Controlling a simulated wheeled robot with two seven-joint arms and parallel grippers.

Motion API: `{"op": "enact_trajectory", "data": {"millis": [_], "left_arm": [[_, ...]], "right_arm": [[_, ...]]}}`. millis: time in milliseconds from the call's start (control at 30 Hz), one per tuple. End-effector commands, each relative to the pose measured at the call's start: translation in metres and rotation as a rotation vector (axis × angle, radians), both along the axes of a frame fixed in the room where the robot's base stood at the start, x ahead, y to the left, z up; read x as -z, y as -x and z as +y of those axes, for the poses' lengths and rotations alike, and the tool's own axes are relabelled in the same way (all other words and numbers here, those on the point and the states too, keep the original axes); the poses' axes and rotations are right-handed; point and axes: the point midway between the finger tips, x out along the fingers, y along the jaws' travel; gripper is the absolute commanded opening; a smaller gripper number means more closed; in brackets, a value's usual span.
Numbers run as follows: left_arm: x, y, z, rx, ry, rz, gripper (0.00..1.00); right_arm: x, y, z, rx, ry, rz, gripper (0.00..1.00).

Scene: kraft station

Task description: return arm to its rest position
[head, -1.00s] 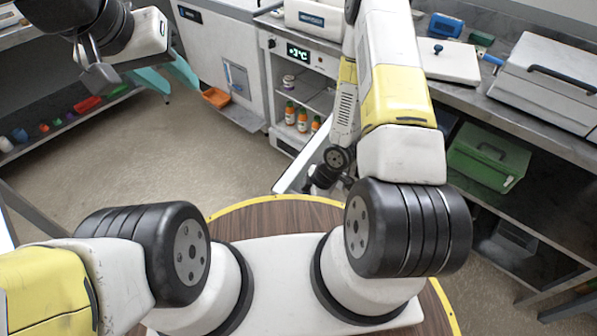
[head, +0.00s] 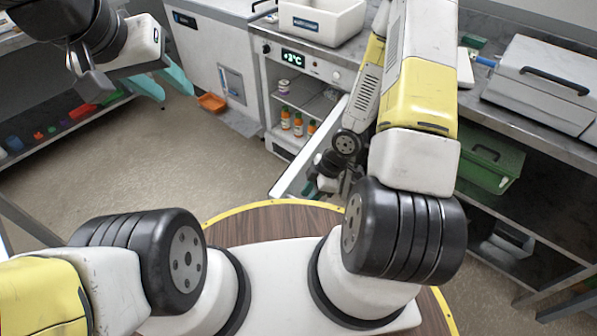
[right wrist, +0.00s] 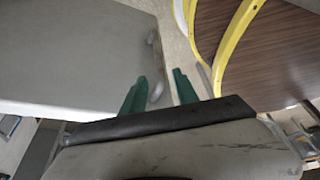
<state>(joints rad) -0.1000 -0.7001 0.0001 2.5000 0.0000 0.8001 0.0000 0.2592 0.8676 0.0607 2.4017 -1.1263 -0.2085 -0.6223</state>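My left gripper (head: 172,90) is at the upper left of the head view. Its two teal fingers are spread, with nothing between them. My right arm reaches out past the round wooden top. Its gripper (head: 312,187) is small and partly hidden beside the open white door (head: 305,160) of the cooler. In the right wrist view, the right gripper's green fingers (right wrist: 160,80) are apart. A pale handle on the edge of a flat grey-white panel (right wrist: 75,55) shows near the left finger; whether they touch I cannot tell.
The cooler (head: 300,72) shows +3°C and holds several orange bottles (head: 298,124). A white bin (head: 322,20) stands on top. At right, a bench carries a lidded grey box (head: 545,85), with a green case (head: 490,160) below.

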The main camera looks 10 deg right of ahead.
Motion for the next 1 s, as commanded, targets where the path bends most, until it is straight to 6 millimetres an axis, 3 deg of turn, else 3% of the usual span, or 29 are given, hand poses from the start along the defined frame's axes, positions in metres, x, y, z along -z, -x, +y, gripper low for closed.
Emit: {"op": "enact_trajectory", "data": {"millis": [167, 733, 867, 1000], "left_arm": [[0.000, 0.000, 0.000, 0.000, 0.000, 0.000, 0.36], [0.000, 0.000, 0.000, 0.000, 0.000, 0.000, 0.36], [0.000, 0.000, 0.000, 0.000, 0.000, 0.000, 0.36], [0.000, 0.000, 0.000, 0.000, 0.000, 0.000, 0.36]], "right_arm": [[-0.009, 0.000, -0.004, -0.001, 0.002, -0.003, 0.36], [-0.014, -0.004, -0.008, 0.010, 0.015, -0.008, 0.36], [-0.038, -0.024, -0.026, 0.085, 0.085, -0.034, 0.36], [-0.093, -0.054, -0.056, 0.262, 0.199, -0.084, 0.36]]}}
